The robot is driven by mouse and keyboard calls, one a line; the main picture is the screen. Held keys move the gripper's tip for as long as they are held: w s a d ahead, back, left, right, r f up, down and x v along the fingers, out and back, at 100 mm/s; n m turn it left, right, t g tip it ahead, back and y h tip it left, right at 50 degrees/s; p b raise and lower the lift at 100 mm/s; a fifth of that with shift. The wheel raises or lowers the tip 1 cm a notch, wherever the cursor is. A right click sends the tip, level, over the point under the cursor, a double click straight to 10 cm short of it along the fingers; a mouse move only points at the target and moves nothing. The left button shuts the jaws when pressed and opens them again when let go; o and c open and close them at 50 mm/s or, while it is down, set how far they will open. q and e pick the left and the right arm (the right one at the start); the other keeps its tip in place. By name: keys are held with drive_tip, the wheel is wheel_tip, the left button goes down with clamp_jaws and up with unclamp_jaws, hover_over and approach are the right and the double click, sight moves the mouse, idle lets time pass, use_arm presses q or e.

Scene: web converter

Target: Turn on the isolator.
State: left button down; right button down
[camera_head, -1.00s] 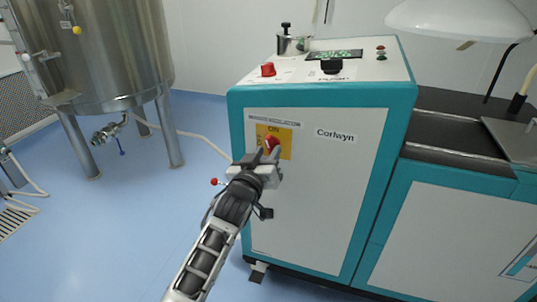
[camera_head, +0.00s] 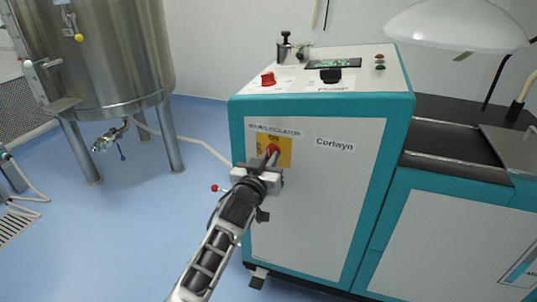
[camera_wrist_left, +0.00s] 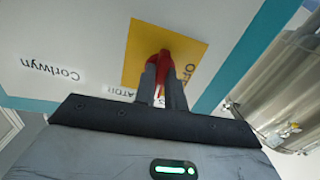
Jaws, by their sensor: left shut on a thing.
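The isolator is a red rotary handle (camera_head: 272,150) on a yellow plate (camera_head: 286,155) on the white front panel of the teal-edged machine. The plate carries the word ON at its top in the head view. My left gripper (camera_head: 270,160) is at the handle. In the left wrist view, the gripper (camera_wrist_left: 164,82) has its two fingers closed on either side of the red handle (camera_wrist_left: 170,50), in front of the yellow plate (camera_wrist_left: 137,52). The fingers hide part of the handle, so its exact angle is hard to tell. My right gripper is not in view.
The machine's top holds a red button (camera_head: 268,79), a black knob (camera_head: 331,75) and a small screen (camera_head: 333,64). A steel tank (camera_head: 110,50) on legs stands at the left, with blue floor (camera_head: 140,220) between. A white lamp shade (camera_head: 455,25) hangs at the upper right.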

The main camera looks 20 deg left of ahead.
use_arm(q)
drive_tip(key=shift+m, duration=0.6)
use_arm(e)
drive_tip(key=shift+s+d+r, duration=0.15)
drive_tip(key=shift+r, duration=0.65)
use_arm(q)
drive_tip(key=c, duration=1.5)
unclamp_jaws()
drive_tip(key=shift+o, duration=0.2)
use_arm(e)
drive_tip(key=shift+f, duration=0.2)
